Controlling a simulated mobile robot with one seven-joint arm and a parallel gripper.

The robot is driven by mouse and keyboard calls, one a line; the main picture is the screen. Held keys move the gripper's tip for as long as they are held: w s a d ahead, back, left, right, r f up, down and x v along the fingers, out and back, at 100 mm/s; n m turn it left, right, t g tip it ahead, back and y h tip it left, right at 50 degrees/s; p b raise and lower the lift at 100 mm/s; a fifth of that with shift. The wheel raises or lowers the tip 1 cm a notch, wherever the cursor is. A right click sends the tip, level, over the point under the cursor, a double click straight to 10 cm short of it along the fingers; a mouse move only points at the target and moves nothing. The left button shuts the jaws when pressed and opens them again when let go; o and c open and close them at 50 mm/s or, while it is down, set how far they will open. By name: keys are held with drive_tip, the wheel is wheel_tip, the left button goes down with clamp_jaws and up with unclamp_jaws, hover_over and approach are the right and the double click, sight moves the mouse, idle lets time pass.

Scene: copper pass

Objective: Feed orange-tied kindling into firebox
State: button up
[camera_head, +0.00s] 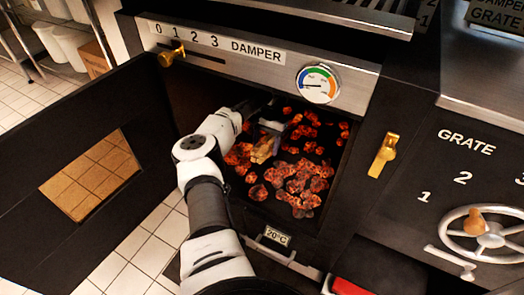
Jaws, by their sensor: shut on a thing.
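The firebox (255,205) stands open, with several glowing orange and dark coals (300,180) spread over its floor. My arm reaches through the opening from below. My gripper (268,140) is inside the firebox, toward its left and back, and is shut on a pale wooden kindling bundle (263,149). The bundle is among or just above the coals; I cannot tell if it touches them. Its tie is too small to make out, and my gripper's fingers are partly hidden in the dark.
The firebox door (60,200) is swung open to the left. A damper slider with a brass knob (171,57) and a round gauge (318,84) sit above the opening. A 20°C label (277,236) is below.

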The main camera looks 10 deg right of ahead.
drive_tip(key=shift+w+d, duration=0.2)
drive_tip(key=o, duration=1.2)
